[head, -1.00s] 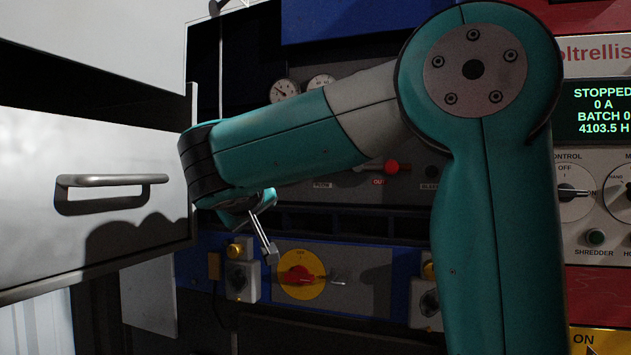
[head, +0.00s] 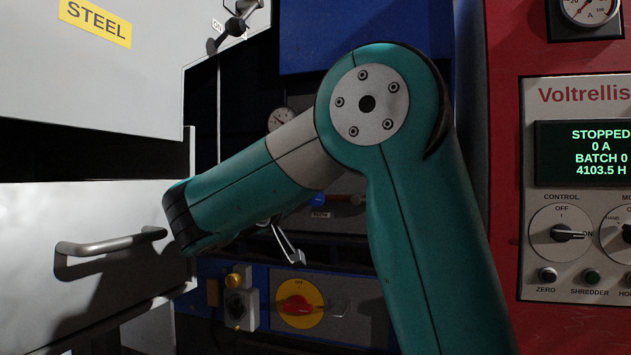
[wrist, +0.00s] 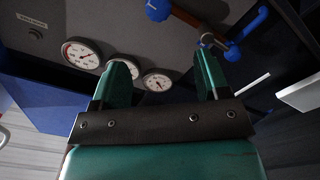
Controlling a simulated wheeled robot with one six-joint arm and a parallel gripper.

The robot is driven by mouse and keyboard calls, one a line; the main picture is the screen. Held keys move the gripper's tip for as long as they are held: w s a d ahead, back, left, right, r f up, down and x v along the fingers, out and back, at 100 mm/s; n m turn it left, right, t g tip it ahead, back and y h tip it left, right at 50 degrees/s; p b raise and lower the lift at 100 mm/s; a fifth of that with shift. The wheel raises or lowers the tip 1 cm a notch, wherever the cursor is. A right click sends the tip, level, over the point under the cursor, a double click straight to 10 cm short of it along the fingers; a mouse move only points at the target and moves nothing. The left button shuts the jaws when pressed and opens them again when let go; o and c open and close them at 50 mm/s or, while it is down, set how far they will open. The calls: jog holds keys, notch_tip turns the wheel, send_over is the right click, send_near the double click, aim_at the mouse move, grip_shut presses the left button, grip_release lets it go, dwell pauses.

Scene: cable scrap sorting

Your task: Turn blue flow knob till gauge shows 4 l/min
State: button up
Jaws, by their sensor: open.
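In the head view a blue knob (head: 318,200) shows just right of my forearm, above a small label on the dark panel. In the wrist view a blue knob (wrist: 157,10) is at the top, beyond the fingers and apart from them. Several round white gauges stand in a row there; the left one (wrist: 82,53) is clear, and the right one (wrist: 157,82) is partly hidden. Their readings are too small to tell. One gauge (head: 280,119) also shows in the head view. My gripper (wrist: 165,62) is open and empty before the panel; it also shows below my forearm (head: 290,252).
A second blue part (wrist: 232,52) is on a copper-coloured pipe near the right finger. A drawer handle (head: 110,243) is close to my arm at left. A red rotary switch (head: 297,305) on a yellow plate is below. The red control cabinet (head: 503,200) stands at right.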

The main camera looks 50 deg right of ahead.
jog(key=p+x, duration=0.6)
jog(key=x, duration=0.7)
jog(key=shift+d+r, duration=0.15)
jog(key=shift+d, duration=0.2)
jog(key=shift+w+d, duration=0.3)
jog(key=shift+d, duration=0.4)
jog(key=shift+c, duration=0.5)
